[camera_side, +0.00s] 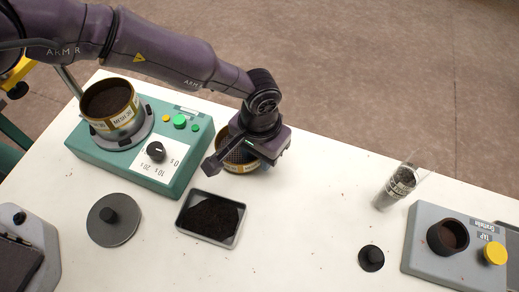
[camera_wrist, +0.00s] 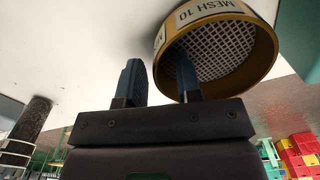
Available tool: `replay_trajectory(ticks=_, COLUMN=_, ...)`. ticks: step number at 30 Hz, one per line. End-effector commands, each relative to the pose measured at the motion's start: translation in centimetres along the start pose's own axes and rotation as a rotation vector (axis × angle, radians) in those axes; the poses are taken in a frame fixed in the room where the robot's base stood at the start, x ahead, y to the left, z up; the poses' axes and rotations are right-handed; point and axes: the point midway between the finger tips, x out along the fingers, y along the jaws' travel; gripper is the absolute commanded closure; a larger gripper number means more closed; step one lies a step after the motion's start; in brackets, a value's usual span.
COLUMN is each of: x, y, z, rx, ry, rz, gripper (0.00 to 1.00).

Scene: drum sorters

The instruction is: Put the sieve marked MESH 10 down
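The sieve marked MESH 10 (camera_wrist: 264,49) has a gold rim and a pale mesh, with its label upside down in the wrist view. In the side view this sieve (camera_side: 246,167) is at the table's middle, behind the black tray, mostly hidden under my gripper (camera_side: 239,152). In the wrist view my gripper (camera_wrist: 158,75) has its two fingers apart. One finger overlaps the sieve's opening; the other is outside its wall, with a visible gap. I cannot tell whether the sieve's base rests fully on the table.
A sieve marked MESH 30 (camera_side: 112,118), filled with dark grains, sits on the green shaker (camera_side: 172,181). A black tray of grains (camera_side: 182,231), a round grey lid (camera_side: 114,237), a clear jar (camera_side: 386,197), a black knob (camera_side: 371,258) and a grey tapper (camera_side: 418,257) stand around.

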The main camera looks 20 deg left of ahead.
Motion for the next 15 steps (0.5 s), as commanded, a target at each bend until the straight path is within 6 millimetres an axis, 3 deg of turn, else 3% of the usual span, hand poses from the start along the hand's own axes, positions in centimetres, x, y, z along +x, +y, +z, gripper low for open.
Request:
replay_trajectory(ticks=7, x=-1.9, y=0.0, z=-0.1, rx=0.0, ry=0.003, rz=0.002, gripper=0.68)
replay_trajectory(ticks=15, x=-7.7, y=0.0, z=-0.1, rx=-0.001, ry=0.004, rz=0.002, gripper=0.68)
